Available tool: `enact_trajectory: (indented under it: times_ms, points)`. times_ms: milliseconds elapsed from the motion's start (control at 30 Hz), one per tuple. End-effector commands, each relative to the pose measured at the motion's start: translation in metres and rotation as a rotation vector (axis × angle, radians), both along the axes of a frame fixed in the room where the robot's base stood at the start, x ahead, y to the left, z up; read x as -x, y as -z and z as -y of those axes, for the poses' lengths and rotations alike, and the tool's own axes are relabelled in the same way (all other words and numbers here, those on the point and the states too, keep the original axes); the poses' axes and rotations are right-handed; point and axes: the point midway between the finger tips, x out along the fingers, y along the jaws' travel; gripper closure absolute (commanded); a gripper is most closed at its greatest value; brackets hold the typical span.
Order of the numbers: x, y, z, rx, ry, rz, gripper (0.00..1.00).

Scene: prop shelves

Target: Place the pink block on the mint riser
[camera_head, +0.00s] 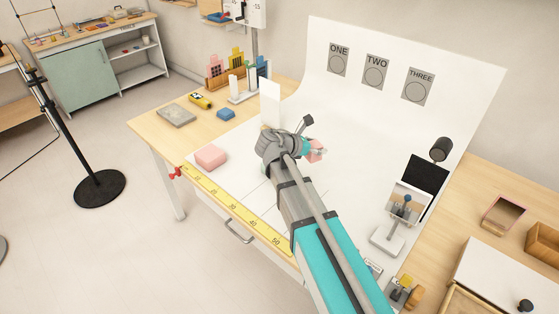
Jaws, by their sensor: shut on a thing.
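My gripper (308,148) is over the white sweep, at the end of my arm reaching in from the lower right. It is shut on a small pink block (317,155), partly covered by the fingers. A wider salmon-pink slab (210,158) lies on the sweep to the left, apart from the gripper. I cannot make out a mint riser; a small teal patch shows at the fingers, but I cannot tell whether it is a riser or part of my gripper. My arm hides the sweep below and behind it.
A white upright card (270,103) stands just behind my gripper, with a small dark blue-grey item (308,120) near its right. A mirror on a stand (408,204) is to the right. A yellow ruler (233,212) runs along the front edge.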

Motion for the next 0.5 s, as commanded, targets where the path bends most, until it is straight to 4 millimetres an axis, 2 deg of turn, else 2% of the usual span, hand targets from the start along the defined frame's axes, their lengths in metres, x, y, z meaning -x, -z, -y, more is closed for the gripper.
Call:
enact_trajectory:
  times_ms: [33,300,500]
  points:
    - [0.011,-0.010,-0.008,0.000,-0.043,0.000,0.82]
    - [0.043,-0.034,-0.055,0.001,-0.268,0.001,0.82]
    - [0.054,-0.041,-0.072,0.002,-0.348,0.004,0.82]
